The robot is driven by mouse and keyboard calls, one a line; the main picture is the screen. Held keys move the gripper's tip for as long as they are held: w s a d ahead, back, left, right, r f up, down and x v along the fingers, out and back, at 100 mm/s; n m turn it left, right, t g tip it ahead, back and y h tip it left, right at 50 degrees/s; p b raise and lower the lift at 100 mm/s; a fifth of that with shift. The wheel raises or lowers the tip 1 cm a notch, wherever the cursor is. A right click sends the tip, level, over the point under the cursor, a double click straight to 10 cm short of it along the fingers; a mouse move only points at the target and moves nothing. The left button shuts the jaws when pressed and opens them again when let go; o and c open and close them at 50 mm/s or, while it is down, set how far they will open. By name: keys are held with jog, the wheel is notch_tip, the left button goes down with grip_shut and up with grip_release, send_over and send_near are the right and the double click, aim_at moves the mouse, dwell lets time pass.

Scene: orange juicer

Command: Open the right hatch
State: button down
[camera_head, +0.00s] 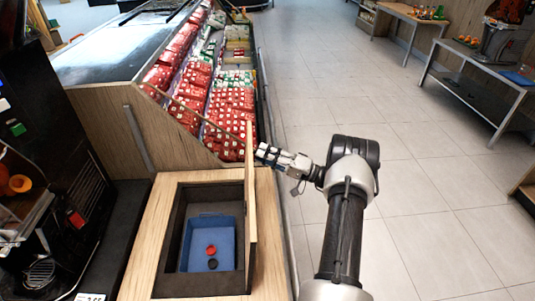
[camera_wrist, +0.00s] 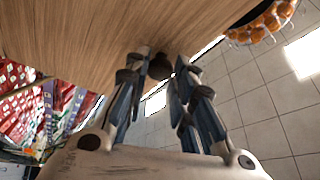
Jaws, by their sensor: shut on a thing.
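The right hatch (camera_head: 250,195) is a light wooden panel standing upright along the right side of a dark-lined opening in the wooden counter (camera_head: 150,240). In the wrist view its wood-grained face (camera_wrist: 75,30) fills the upper left. My gripper (camera_head: 264,151) is at the hatch's far end, on its right side. In the wrist view the fingertips (camera_wrist: 160,62) are closed around a small dark round knob (camera_wrist: 160,68) on the panel. The knob is hidden in the head view.
A blue tray (camera_head: 185,245) with a red and a black round thing sits inside the opening. A black machine (camera_head: 55,140) stands at the left. A sloped display of red packages (camera_head: 230,110) lies behind. Tiled floor (camera_head: 430,210) at the right is open.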

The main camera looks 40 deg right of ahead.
jog(key=c, duration=1.3)
grip_release()
jog(key=shift+c, duration=0.2)
jog(key=v, duration=1.2)
